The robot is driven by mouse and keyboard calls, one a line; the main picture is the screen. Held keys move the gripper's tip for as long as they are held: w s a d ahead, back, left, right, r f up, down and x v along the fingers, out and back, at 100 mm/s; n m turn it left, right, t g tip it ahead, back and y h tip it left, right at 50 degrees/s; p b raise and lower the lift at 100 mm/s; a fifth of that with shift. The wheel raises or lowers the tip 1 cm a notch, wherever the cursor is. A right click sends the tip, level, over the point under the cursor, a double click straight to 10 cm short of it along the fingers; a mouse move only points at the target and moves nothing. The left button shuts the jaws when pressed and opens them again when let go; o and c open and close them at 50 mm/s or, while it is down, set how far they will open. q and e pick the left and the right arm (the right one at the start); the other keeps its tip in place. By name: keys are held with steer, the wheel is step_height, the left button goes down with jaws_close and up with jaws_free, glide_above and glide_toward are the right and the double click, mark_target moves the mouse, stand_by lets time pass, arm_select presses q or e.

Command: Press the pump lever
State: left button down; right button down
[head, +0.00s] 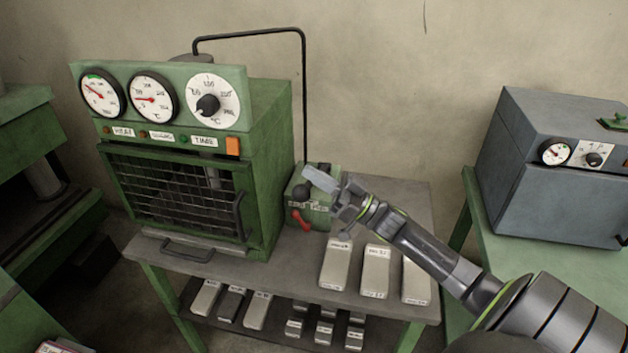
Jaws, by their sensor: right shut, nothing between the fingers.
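A small green pump unit (323,217) stands on the grey table, to the right of the green press. A black ball knob (302,192), which looks like the end of the pump lever, shows at its upper front. A red handle (301,220) sticks out lower on the front. My right gripper (336,192) is shut and empty. It appears just right of the knob, over the pump unit in the picture, and hides part of its top and the lever's shaft. I cannot tell whether it touches the lever. My left gripper is out of view.
The green press (270,165) with gauges and a mesh door stands left of the pump. A black pipe (304,100) runs between them. Several pale labelled blocks (376,270) lie on the table (230,272) below my right arm. A grey box (535,180) stands at right.

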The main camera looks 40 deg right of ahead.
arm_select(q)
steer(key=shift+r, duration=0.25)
arm_select(e)
steer(key=shift+a+f, duration=0.2)
steer(key=shift+f, duration=1)
steer(key=shift+f, duration=0.1)
